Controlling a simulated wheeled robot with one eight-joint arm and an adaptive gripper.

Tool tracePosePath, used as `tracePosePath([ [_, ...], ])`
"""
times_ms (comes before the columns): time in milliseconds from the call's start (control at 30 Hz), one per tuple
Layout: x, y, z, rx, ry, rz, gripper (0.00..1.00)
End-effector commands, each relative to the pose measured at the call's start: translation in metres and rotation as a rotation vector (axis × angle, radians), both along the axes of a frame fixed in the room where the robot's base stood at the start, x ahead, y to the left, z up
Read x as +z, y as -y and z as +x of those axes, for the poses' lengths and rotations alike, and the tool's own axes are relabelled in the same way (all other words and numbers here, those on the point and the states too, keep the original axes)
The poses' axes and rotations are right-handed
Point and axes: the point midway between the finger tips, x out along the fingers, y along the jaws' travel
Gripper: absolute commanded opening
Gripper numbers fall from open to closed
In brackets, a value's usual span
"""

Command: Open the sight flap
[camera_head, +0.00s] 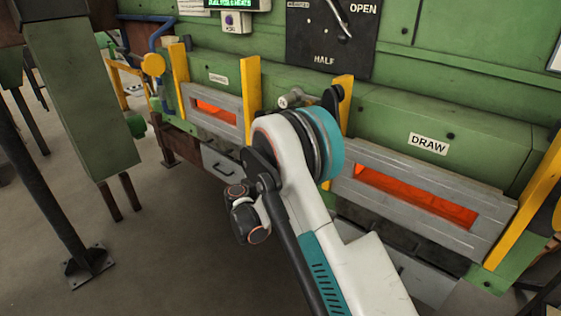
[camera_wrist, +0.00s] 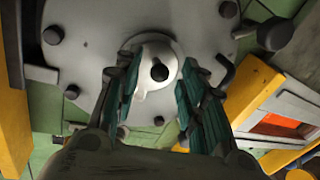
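In the wrist view, a small light-grey disc (camera_wrist: 152,50), which looks like the sight flap, lies on a large grey plate (camera_wrist: 92,25) with dark bolts around it. A dark round knob or hole (camera_wrist: 160,72) shows near the disc's middle. My gripper (camera_wrist: 160,64) is open, with one teal-padded finger on each side of the disc. The fingertips reach the disc's edges in the picture; I cannot tell whether they touch it. In the head view my arm hides the gripper and the disc.
Yellow posts (camera_head: 251,97) flank the plate. The DRAW opening (camera_head: 418,197) glows orange at right, and another glowing opening (camera_head: 216,112) is at left. A lever panel (camera_head: 330,38) marked OPEN and HALF is above. A green column (camera_head: 72,95) stands left, with open floor between.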

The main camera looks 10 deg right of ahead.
Motion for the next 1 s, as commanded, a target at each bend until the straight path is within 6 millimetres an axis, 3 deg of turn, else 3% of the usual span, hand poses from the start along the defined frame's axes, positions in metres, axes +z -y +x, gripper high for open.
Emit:
tracePosePath([
  [367,0.0004,0.0052,0.0054,0.000,0.000,0.000,0.38],
  [400,0.0004,0.0051,0.0054,0.000,0.000,0.000,0.35],
  [567,0.0004,0.0049,0.0053,0.000,0.000,0.000,0.00],
  [1000,0.0004,0.0068,0.0027,0.000,-0.037,-0.025,0.00],
])
